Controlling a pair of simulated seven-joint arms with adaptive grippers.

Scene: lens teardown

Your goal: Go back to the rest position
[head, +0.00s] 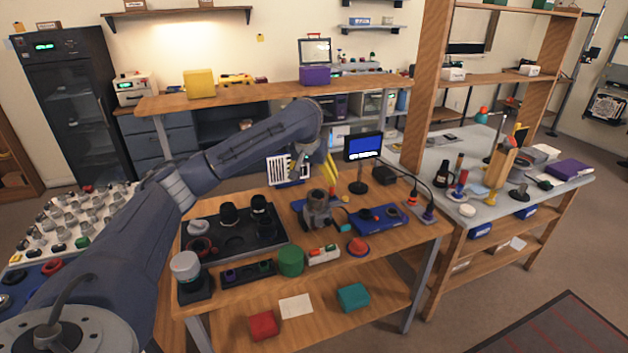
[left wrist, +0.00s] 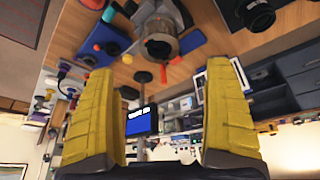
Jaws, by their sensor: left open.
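My left gripper (head: 314,170) hangs above the back of the wooden bench (head: 412,240), in front of a white framed card (head: 289,169). In the left wrist view its two yellow fingers (left wrist: 160,115) stand wide apart with nothing between them. Below and near the gripper is a grey cylindrical lens part on a stand (head: 318,208), which also shows in the left wrist view (left wrist: 158,40). The gripper is apart from it. My right gripper is not in view.
A black tray (head: 270,243) with dark lens parts lies left on the bench. A small blue-screen monitor (head: 363,147) stands close right of the gripper. A green cylinder (head: 291,261) and a red-orange button (head: 357,246) are at the front.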

